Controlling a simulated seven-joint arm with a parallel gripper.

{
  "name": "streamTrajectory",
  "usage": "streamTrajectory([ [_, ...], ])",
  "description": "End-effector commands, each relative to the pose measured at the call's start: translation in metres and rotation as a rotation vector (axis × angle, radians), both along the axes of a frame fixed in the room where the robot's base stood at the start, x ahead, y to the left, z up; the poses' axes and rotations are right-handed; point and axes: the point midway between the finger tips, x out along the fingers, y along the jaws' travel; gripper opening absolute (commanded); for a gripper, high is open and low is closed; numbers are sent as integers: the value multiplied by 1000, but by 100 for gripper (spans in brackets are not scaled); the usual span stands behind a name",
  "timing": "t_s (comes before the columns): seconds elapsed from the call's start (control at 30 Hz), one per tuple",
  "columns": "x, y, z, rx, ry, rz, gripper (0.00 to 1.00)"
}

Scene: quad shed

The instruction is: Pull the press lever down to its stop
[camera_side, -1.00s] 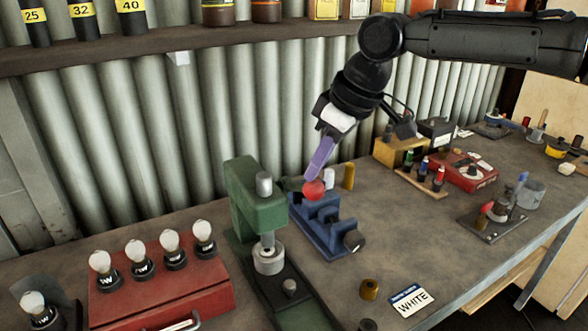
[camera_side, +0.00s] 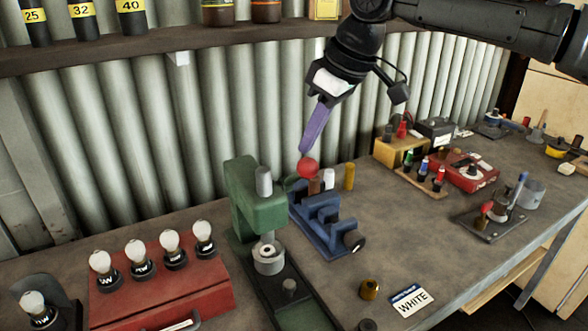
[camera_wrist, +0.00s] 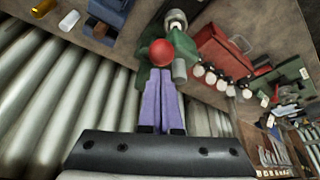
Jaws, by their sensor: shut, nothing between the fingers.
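The green press (camera_side: 258,208) stands on the bench left of centre. Its lever (camera_side: 291,183) reaches to the right and ends in a red ball knob (camera_side: 308,167), above the back of a blue fixture. My gripper (camera_side: 303,152) has purple fingers, shut with nothing between them, and comes down from above to the knob. In the wrist view the fingers (camera_wrist: 161,78) lie side by side, their tips at the near edge of the knob (camera_wrist: 160,53). I cannot tell whether they touch it. The press body (camera_wrist: 182,47) shows behind the knob.
The blue fixture (camera_side: 330,228) stands just right of the press. A red box (camera_side: 160,285) with several bulbs is at the left. The corrugated wall is close behind.

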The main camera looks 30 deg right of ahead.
Motion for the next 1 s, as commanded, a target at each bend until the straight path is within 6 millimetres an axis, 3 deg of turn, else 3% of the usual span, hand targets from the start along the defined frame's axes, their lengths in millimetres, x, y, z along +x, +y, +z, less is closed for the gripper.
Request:
streamTrajectory([
  [0.5,1,0,45,0,-1,0,0],
  [1.0,0,0,50,0,0,0,0],
])
